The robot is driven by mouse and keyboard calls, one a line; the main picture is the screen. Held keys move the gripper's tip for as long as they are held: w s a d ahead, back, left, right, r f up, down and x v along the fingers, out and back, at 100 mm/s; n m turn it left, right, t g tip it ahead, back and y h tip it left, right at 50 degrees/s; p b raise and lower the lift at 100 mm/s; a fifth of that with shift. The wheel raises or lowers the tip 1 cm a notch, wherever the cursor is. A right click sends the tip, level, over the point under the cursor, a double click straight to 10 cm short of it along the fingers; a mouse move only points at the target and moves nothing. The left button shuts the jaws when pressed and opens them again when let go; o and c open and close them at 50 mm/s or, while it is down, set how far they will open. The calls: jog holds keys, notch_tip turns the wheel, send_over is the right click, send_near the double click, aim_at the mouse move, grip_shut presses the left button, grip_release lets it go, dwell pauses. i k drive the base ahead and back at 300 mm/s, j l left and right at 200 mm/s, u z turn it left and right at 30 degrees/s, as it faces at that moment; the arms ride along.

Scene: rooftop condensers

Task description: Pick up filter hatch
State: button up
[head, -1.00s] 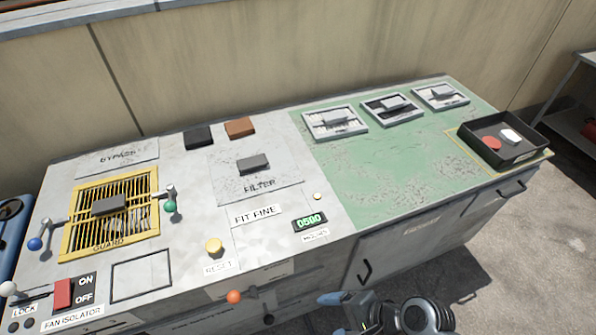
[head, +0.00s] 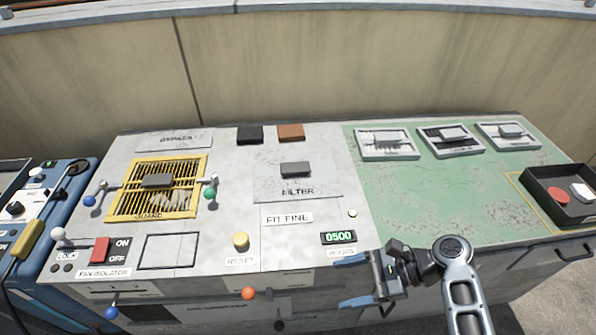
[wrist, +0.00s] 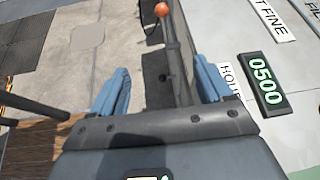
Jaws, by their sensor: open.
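The filter hatch (head: 271,185) is a flat grey panel marked FILTER, lying in the bench top right of the yellow guard. A dark grey block handle (head: 295,169) stands on it. My gripper (head: 352,283) is at the front edge of the bench, below and right of the hatch, with its blue fingers apart and empty. In the wrist view my gripper (wrist: 160,90) shows both blue fingers spread, with the bench front edge and an orange-knobbed lever (wrist: 161,10) beyond them. The hatch is outside the wrist view, apart from possible letters at the top right edge.
The yellow guard grille (head: 128,203) has levers on both sides. Black (head: 250,135) and brown (head: 291,132) blocks lie behind the hatch. Three framed filters, including one at the left (head: 386,155), lie on the green area (head: 430,200). A black tray (head: 545,195) stands at the right.

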aim_at(296, 174)
jog(key=i, duration=1.15)
